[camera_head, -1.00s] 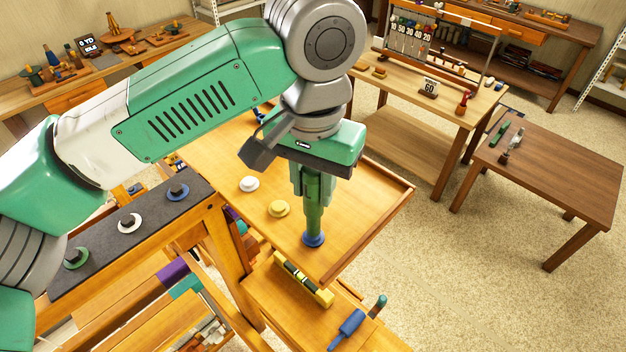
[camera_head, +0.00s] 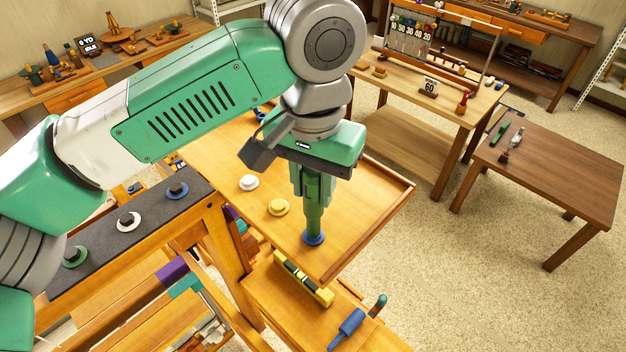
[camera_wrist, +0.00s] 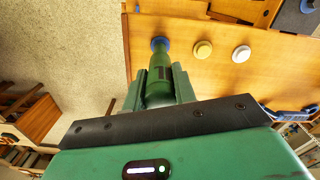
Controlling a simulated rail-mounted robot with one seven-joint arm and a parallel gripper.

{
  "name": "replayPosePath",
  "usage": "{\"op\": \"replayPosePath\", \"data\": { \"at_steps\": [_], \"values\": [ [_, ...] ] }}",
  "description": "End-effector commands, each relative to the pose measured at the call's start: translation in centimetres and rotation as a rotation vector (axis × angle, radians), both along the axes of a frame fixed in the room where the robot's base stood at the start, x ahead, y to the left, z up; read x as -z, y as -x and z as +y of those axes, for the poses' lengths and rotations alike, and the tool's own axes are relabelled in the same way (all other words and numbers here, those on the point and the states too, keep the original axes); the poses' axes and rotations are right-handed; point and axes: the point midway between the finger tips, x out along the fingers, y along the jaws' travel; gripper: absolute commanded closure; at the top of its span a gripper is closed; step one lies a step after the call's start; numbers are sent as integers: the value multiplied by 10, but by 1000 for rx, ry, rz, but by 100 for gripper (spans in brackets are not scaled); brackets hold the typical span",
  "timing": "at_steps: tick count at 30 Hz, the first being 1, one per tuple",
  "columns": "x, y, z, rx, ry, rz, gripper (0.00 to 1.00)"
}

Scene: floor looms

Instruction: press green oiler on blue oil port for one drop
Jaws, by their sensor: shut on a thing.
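My gripper (camera_head: 313,188) is shut on the green oiler (camera_head: 313,218), which stands upright with its lower end at the blue oil port (camera_head: 313,239) near the front corner of the wooden tray table. The oiler seems to touch the port; its tip is hidden. In the wrist view the green oiler (camera_wrist: 159,72) is between the fingers, and the blue port (camera_wrist: 159,43) shows just beyond its end. No oil drop can be seen.
A yellow port (camera_head: 278,207) and a white port (camera_head: 249,182) sit left of the blue one. The tray has a raised wooden rim (camera_head: 375,225). Below its front edge lie a yellow-and-black block (camera_head: 303,279) and a blue-handled tool (camera_head: 347,329). Open floor is at the right.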

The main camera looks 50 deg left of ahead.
Motion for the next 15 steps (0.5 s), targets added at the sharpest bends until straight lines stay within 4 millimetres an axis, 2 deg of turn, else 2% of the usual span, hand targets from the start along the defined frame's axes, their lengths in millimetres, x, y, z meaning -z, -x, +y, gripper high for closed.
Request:
{"op": "replayPosePath", "data": {
  "at_steps": [10, 15],
  "values": [
    [2, 0, 0, -1, 0, 1, 100],
    [-6, 0, 0, -1, -1, 0, 100]
  ]
}}
